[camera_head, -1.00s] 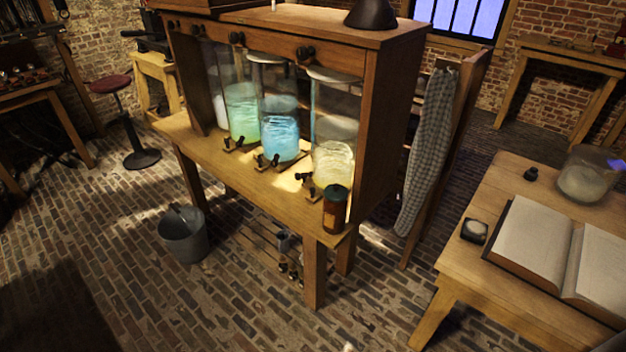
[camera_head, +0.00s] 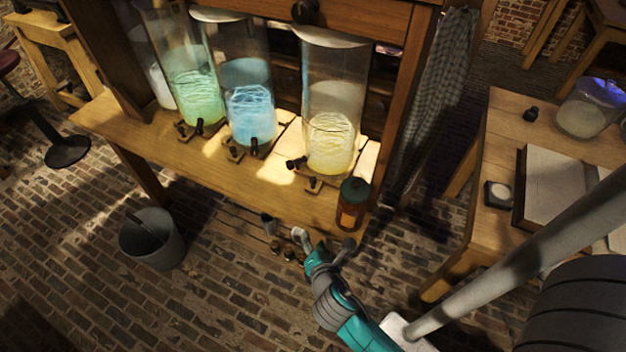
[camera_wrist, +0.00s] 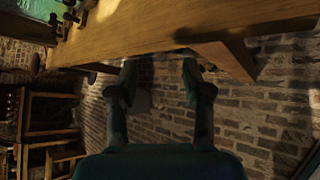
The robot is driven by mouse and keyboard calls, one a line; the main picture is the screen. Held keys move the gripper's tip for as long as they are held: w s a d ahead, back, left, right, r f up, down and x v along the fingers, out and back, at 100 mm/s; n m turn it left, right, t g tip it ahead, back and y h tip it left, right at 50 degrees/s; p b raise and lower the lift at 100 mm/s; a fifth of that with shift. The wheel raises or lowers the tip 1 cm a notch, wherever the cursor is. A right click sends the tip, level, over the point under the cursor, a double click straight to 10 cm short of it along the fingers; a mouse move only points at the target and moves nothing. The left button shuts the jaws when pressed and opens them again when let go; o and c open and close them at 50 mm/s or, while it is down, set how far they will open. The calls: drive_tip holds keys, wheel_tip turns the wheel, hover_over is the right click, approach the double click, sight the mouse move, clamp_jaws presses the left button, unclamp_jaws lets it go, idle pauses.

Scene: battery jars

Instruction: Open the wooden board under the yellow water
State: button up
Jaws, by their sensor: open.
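The jar of pale yellow water (camera_head: 332,148) stands at the right of the row on the wooden bench. A small wooden board (camera_head: 318,189) with a dark knob lies at the bench front below it, beside the jar's dark tap (camera_head: 296,163). My gripper (camera_head: 324,242) is open and empty in front of the bench's front edge, below and slightly right of that board. In the wrist view my gripper (camera_wrist: 160,78) has its fingers apart, close to the bench edge (camera_wrist: 150,45). I cannot make out the yellow jar's board in the wrist view.
Blue (camera_head: 250,115) and green (camera_head: 195,98) jars stand to the left. A metal bucket (camera_head: 152,240) is on the floor. A table with an open book (camera_head: 560,185) stands at the right.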

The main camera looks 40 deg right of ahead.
sight(312, 183)
drive_tip(key=w+d+r+n+h, duration=0.1)
drive_tip(key=w+d, duration=0.1)
drive_tip(key=w, duration=0.1)
drive_tip(key=w+d+r+n+g+h, duration=0.1)
drive_tip(key=w+d+r+h, duration=0.1)
drive_tip(key=w+d+r+n+g+h, duration=0.1)
drive_tip(key=w+d+r+n, duration=0.1)
drive_tip(key=w, duration=0.1)
drive_tip(key=shift+w+r, duration=0.2)
drive_tip(key=shift+w, duration=0.15)
drive_tip(key=shift+h, duration=0.3)
drive_tip(key=x, duration=1)
drive_tip(key=shift+w+d+f, duration=0.1)
drive_tip(key=shift+d+f, duration=0.1)
drive_tip(key=shift+d, duration=0.1)
clamp_jaws()
